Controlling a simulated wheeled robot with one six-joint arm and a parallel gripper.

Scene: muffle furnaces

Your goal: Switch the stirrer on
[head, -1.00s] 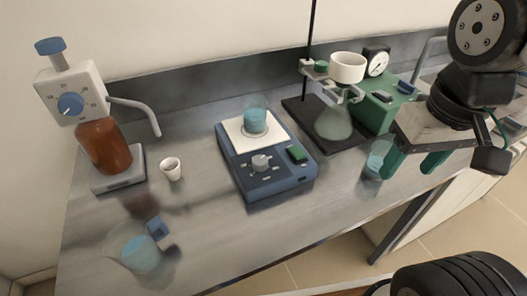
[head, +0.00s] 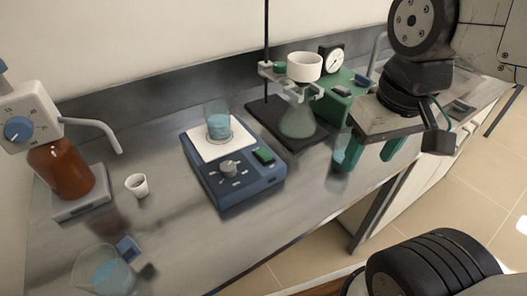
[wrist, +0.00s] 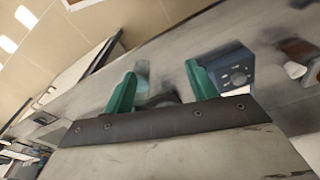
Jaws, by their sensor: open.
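The stirrer (head: 245,187) is a blue box with a white top plate on the bench. It has a round grey knob (head: 228,168) and a green switch (head: 263,156) on its sloping front. A beaker of blue liquid (head: 219,125) stands on the plate. The stirrer (wrist: 229,68) also shows in the wrist view, beyond the right finger. My gripper (head: 368,155) is open, its green fingers apart, to the right of the stirrer and clear of it. The fingers also show in the wrist view (wrist: 160,88). Whether the switch is on cannot be told.
A flask (head: 298,122) under a white funnel stands on a dark stand behind. A green gauge unit (head: 338,100) is at the back right. A glass with blue liquid (head: 342,150) stands close to my gripper. A small white cup (head: 137,184) and a large beaker (head: 103,272) are left.

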